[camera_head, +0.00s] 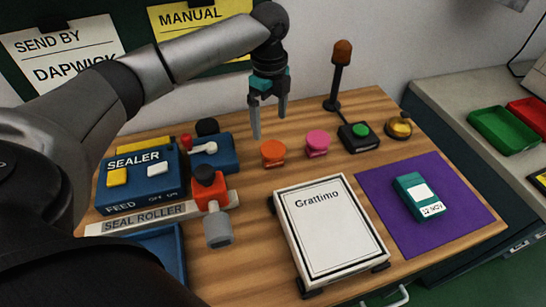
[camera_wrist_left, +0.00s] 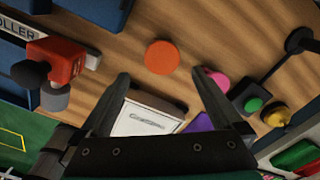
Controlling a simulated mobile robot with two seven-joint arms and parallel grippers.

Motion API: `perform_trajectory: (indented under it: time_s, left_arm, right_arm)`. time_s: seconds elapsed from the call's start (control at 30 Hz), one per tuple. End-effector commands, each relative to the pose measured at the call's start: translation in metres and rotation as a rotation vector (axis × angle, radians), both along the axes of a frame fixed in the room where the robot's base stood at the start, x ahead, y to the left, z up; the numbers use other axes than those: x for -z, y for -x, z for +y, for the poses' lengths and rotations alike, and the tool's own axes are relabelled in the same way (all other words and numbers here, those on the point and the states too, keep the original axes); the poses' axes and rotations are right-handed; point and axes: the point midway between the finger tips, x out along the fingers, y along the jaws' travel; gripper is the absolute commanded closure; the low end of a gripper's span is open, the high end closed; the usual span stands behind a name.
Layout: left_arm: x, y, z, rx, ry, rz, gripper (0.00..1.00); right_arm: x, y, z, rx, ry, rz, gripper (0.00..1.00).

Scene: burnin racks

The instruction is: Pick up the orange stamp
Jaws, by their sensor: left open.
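The orange stamp (camera_head: 273,152) stands on the wooden table near its back middle, just left of a pink stamp (camera_head: 317,143). In the left wrist view the orange stamp (camera_wrist_left: 161,57) shows as a round disc beyond and between the two fingers. My left gripper (camera_head: 268,118) is open and empty, pointing down, above the table behind and beside the orange stamp. Its fingers also show in the left wrist view (camera_wrist_left: 160,85). The stamp appears apart from the fingers. My right gripper is not in view.
A blue sealer (camera_head: 137,184) and a red-orange roller tool (camera_head: 210,196) stand on the left. A white Grattimo box (camera_head: 330,232) lies in front. A purple mat (camera_head: 450,230) holds a teal device (camera_head: 421,196). A green button box (camera_head: 359,136) and bell (camera_head: 399,126) stand right.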

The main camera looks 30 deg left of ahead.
Motion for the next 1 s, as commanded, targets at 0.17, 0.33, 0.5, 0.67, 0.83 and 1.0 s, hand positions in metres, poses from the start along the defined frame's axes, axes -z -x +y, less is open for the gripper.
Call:
perform_trajectory:
  time_s: [0.17,0.33,0.5,0.67,0.83,1.0]
  left_arm:
    - [0.040,0.000,0.000,0.001,0.001,0.002,0.00]
    - [0.055,0.000,0.000,0.000,0.000,0.001,0.00]
    - [0.063,0.000,-0.001,0.001,0.000,0.001,0.00]
    - [0.086,-0.001,-0.003,0.000,0.000,0.003,0.00]
    - [0.108,-0.002,-0.003,0.000,0.001,0.001,0.00]
    - [0.109,-0.002,-0.003,0.001,0.000,0.000,0.00]
  right_arm:
    - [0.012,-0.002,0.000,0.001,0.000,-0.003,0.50]
    - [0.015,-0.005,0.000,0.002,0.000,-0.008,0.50]
    - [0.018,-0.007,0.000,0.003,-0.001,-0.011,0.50]
    - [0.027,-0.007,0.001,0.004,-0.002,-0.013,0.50]
    - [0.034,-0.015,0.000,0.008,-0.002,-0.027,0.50]
    - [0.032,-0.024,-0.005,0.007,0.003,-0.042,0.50]
